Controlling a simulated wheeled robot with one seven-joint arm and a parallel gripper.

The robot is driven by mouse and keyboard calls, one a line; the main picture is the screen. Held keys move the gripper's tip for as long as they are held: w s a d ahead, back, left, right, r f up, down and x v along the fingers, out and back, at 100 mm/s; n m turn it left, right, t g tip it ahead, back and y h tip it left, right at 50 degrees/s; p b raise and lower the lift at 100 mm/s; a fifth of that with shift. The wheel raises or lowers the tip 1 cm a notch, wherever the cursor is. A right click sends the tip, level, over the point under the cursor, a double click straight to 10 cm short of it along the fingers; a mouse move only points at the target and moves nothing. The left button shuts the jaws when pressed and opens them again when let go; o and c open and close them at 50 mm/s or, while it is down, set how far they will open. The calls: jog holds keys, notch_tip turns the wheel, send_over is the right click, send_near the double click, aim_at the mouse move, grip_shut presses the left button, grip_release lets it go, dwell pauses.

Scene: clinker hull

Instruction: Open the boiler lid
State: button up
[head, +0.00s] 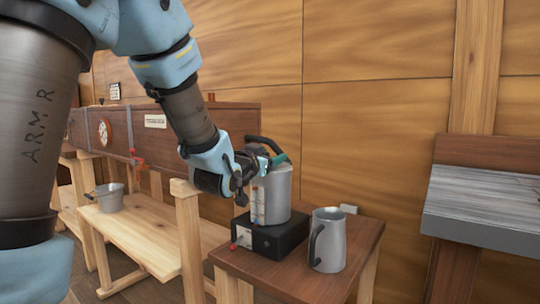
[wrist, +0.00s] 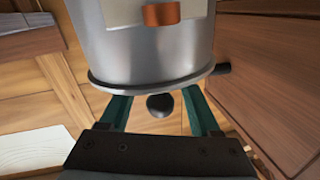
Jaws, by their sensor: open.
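The boiler (head: 276,198) is a grey metal cylinder with a pale gauge strip on its front. It stands upright on a black base (head: 272,238) on the small wooden table (head: 340,262). My gripper (head: 269,163) is at its top and hides much of the lid. My open gripper (wrist: 157,102) has one teal finger on each side of this knob, with gaps showing. The lid looks shut, though it is partly hidden.
A grey jug (head: 328,240) with a black handle stands on the table to the right of the boiler. A wooden bench with a grey pot (head: 109,197) is at the left. A grey-topped shelf (head: 485,205) juts out at the right. A wooden wall is close behind.

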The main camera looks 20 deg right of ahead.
grip_shut()
dwell(0.6)
dwell(0.9)
